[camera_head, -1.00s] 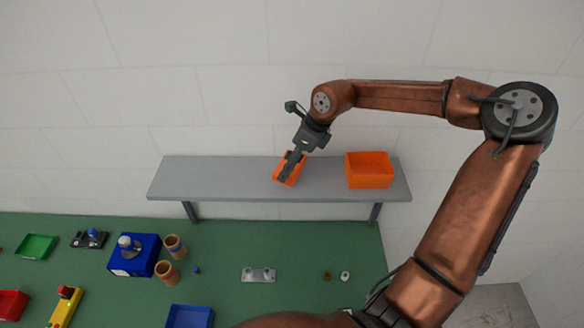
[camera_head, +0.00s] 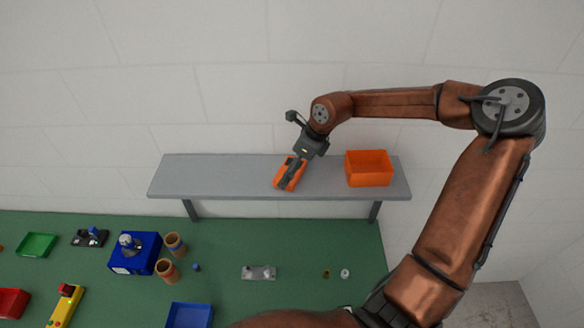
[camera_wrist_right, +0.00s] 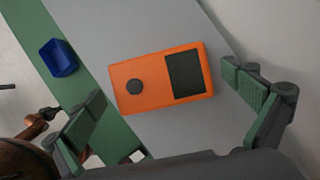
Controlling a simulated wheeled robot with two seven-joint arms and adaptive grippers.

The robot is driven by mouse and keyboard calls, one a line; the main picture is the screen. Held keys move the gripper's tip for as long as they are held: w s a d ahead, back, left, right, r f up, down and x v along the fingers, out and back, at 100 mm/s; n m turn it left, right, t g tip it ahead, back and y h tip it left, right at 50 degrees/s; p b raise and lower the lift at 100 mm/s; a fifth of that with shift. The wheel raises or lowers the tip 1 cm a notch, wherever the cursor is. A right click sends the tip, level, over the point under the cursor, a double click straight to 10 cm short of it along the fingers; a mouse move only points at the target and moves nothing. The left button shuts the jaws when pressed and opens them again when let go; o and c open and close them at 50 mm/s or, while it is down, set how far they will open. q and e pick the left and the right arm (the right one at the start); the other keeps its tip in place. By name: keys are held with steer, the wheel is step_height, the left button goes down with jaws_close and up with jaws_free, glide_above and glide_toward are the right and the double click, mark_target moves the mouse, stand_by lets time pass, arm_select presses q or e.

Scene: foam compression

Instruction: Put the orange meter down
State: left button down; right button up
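The orange meter (camera_head: 290,175) lies on the grey shelf (camera_head: 222,178), left of the orange bin. In the right wrist view the meter (camera_wrist_right: 162,78) shows its dark screen and round dial, lying flat on the grey surface. My right gripper (camera_head: 287,180) is over the meter in the head view. In the right wrist view its two green-padded fingers (camera_wrist_right: 172,108) are spread wide on either side, apart from the meter and holding nothing. My left gripper is not in view.
An orange bin (camera_head: 369,169) stands on the shelf to the right. The shelf's left part is clear. Below, a green table (camera_head: 225,240) holds a blue box (camera_head: 135,254), brown cups, a blue tray (camera_head: 188,316) and small parts.

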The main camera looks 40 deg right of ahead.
steer(key=shift+r, duration=0.1)
steer(key=shift+r, duration=0.4)
steer(key=v, duration=1.1)
steer(key=shift+s+b, duration=0.25)
steer(key=shift+b, duration=0.1)
steer(key=shift+d+r, duration=0.1)
